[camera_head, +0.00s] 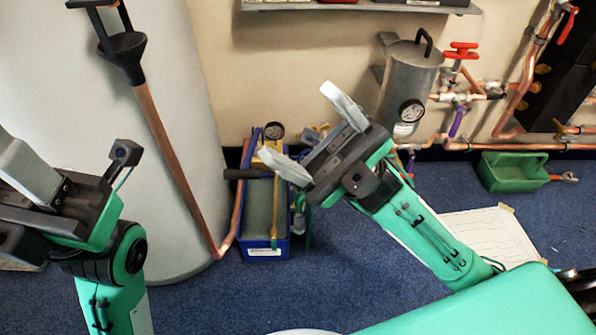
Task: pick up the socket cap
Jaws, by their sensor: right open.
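I cannot pick out a socket cap for certain in the head view. My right gripper (313,135) is open, with its two pale fingers spread wide and nothing between them. It is up in front of the wall, and in the picture its lower finger overlaps the blue tool box (281,215). My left gripper (60,205) is at the left edge, partly cut off by the frame, so its fingertips and jaw gap do not show clearly.
A grey tank (410,80) and copper pipework with red valves (462,50) line the wall. A green tray (510,175) and a paper sheet (480,235) lie on blue carpet (390,285).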

